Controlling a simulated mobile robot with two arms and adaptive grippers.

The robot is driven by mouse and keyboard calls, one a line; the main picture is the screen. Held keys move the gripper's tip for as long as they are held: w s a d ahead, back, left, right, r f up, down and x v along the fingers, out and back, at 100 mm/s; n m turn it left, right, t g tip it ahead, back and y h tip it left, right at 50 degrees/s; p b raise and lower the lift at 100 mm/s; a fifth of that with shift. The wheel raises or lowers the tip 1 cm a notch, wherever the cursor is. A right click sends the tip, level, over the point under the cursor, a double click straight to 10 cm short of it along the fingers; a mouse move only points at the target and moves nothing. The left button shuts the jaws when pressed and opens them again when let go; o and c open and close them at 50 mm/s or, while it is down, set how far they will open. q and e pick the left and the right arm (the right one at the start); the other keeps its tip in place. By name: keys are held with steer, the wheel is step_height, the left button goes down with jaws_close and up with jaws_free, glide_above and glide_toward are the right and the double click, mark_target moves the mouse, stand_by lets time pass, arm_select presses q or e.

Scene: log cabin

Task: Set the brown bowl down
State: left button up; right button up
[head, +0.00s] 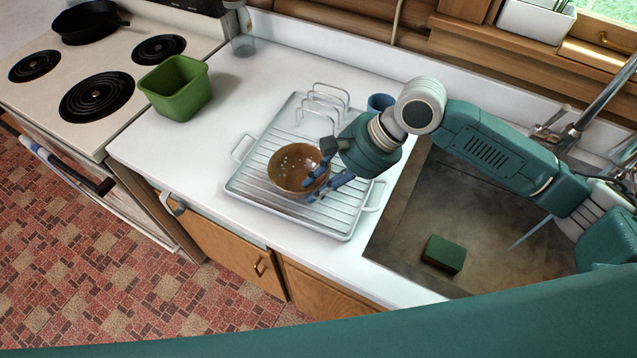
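The brown bowl (287,171) is upright over the front middle of the grey metal dish rack (250,186), with small light specks on its inside. I cannot tell whether its base touches the rack. My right gripper (312,188) reaches in from the right with its blue fingers at the bowl's right rim, one over the inside and one along the outside. It appears shut on the rim. The fingers hide part of the bowl's right side. My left gripper is not in view.
A blue cup (380,103) stands behind the rack, partly hidden by my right arm. The sink (420,215) on the right holds a green sponge (444,253). A green bin (177,88) stands left, beside the stove (60,90). Counter between bin and rack is clear.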

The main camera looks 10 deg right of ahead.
steer(key=shift+r, duration=0.15)
steer(key=shift+d+r, duration=0.25)
steer(key=shift+r, duration=0.05)
steer(key=b+v, duration=0.1)
steer(key=v, duration=1)
steer(key=shift+b, duration=0.35)
steer(key=shift+r, duration=0.1)
